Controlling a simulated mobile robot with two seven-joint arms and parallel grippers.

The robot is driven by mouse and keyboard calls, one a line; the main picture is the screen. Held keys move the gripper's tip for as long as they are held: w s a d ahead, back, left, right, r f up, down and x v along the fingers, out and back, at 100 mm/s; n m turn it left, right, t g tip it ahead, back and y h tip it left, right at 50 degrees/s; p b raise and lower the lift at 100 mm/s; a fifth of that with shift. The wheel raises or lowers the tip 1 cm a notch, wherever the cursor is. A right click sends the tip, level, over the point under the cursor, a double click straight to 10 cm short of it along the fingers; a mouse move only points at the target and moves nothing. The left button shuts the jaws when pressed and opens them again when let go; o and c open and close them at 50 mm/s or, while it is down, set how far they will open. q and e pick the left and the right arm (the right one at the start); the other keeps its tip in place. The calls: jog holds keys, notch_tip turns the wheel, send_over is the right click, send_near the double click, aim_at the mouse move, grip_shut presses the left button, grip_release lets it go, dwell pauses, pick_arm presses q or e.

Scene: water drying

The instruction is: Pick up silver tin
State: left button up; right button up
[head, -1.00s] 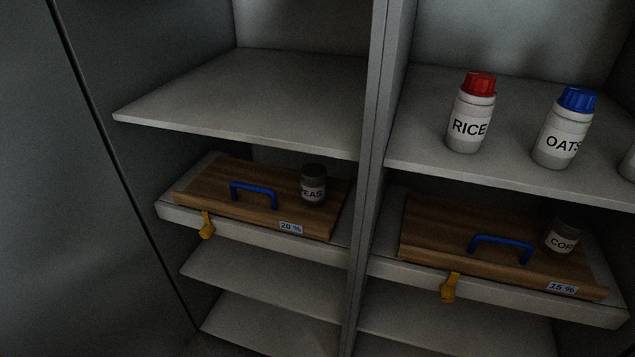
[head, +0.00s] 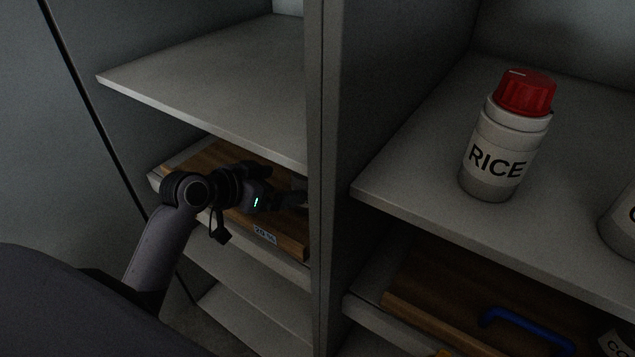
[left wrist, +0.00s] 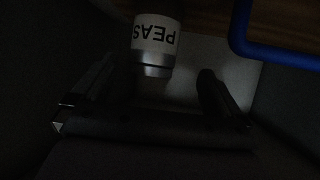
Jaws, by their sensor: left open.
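The silver tin (left wrist: 155,42), with a white PEAS label, is at the top of the left wrist view. It shows upside down there, on or beside the wooden board (left wrist: 210,15). My left gripper (left wrist: 150,95) is open, with one dark finger on each side in that view and the tin's near end reaching toward the gap. In the head view my left gripper (head: 288,198) reaches over the wooden board on the left middle shelf. There the tin is mostly or wholly hidden by the gripper and the post. My right gripper is not in view.
The upright post (head: 325,170) stands close right of my left gripper. The upper left shelf (head: 215,80) is bare and hangs above it. A blue handle (left wrist: 260,45) sits on the board. A RICE bottle (head: 500,150) stands on the right shelf.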

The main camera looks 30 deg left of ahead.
aim_at(295, 185)
pick_arm(q)
jog(key=shift+s+d+x, duration=0.1)
jog(key=shift+d+x, duration=0.1)
jog(key=shift+x, duration=1.45)
jog(key=shift+s+d+x, duration=0.1)
jog(key=shift+d+x, duration=0.1)
jog(key=shift+x, duration=1.45)
jog(key=shift+f, duration=0.1)
jog(key=c, duration=1.4)
